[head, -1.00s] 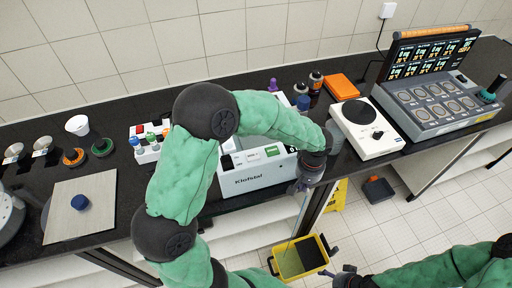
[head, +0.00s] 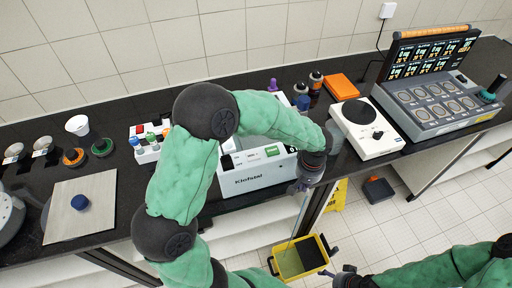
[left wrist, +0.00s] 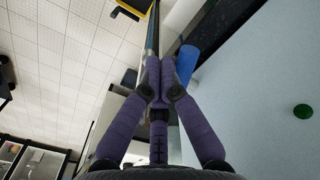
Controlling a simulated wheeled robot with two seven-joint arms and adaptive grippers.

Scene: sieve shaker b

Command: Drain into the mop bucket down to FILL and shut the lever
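The white bath machine (head: 265,178) stands at the bench's front edge, partly hidden behind my left arm. My left gripper (head: 301,187) is at its right front corner. In the left wrist view its purple fingers (left wrist: 158,68) are together at the tips, right beside a blue lever handle (left wrist: 187,62); I cannot tell whether they touch it. A thin line, like a stream or hose, runs down to the yellow mop bucket (head: 325,243) on the floor. The FILL mark and liquid level are not readable. My right gripper (head: 338,277) is beside the bucket; its fingers are unclear.
A white round-plate device (head: 370,130) and a grey console with screens (head: 437,100) stand to the right on the dark bench. A yellow floor sign (head: 338,195) and a dark dustpan (head: 378,190) are on the tiled floor.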

